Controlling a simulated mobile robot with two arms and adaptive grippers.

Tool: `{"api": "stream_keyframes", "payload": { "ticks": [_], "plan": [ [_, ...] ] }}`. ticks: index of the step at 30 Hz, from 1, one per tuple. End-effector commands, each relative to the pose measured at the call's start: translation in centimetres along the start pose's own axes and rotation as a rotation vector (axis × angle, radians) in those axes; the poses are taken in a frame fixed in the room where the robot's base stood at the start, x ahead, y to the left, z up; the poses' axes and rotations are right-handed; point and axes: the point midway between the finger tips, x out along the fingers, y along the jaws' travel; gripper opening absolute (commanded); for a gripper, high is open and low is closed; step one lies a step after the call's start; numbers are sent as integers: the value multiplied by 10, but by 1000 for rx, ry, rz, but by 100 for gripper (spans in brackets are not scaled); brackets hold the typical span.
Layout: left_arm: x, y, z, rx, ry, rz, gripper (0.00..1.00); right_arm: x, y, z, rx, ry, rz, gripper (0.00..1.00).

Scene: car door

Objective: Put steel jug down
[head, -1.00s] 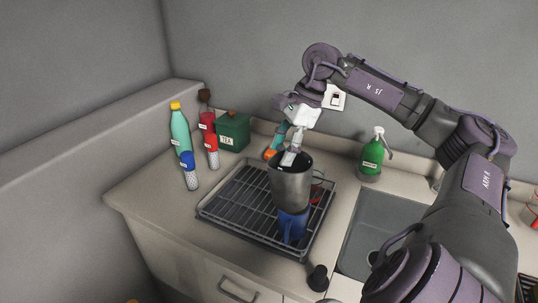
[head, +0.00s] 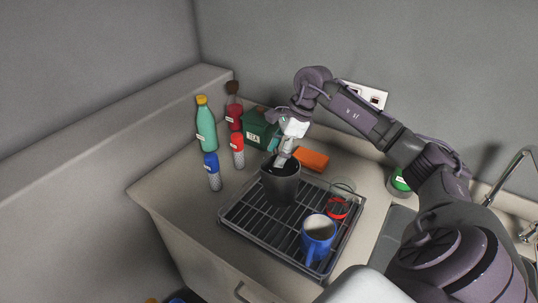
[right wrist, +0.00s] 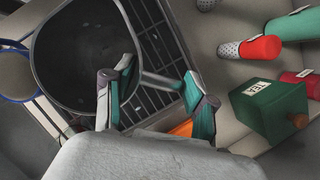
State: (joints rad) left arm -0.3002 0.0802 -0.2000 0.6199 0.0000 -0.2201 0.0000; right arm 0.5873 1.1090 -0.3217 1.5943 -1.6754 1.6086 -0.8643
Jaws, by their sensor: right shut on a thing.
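The dark grey steel jug (head: 281,187) is upright at the back left part of the dish rack (head: 262,232). Whether its base touches the rack bars cannot be told. My left gripper is not in view.
A blue mug (head: 317,234) and a red glass (head: 338,207) stand on the rack, right of the jug. An orange sponge (head: 312,159) lies behind it. A green tea box (head: 259,129) and several bottles stand to the left. A sink is at the right.

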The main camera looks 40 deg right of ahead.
Motion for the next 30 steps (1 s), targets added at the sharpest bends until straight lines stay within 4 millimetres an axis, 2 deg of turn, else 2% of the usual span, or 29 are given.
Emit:
{"api": "stream_keyframes", "payload": {
  "ticks": [1, 6, 16, 30],
  "plan": [
    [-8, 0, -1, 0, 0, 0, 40, 4, -5, 9, -1, -5, 2, 0],
    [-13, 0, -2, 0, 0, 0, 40, 22, -15, 15, 0, -2, -1, 0],
    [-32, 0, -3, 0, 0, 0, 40, 57, -15, 2, 1, 0, 2, 0],
    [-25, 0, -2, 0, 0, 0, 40, 67, -15, -3, 0, 0, -2, 0]
  ]
}}
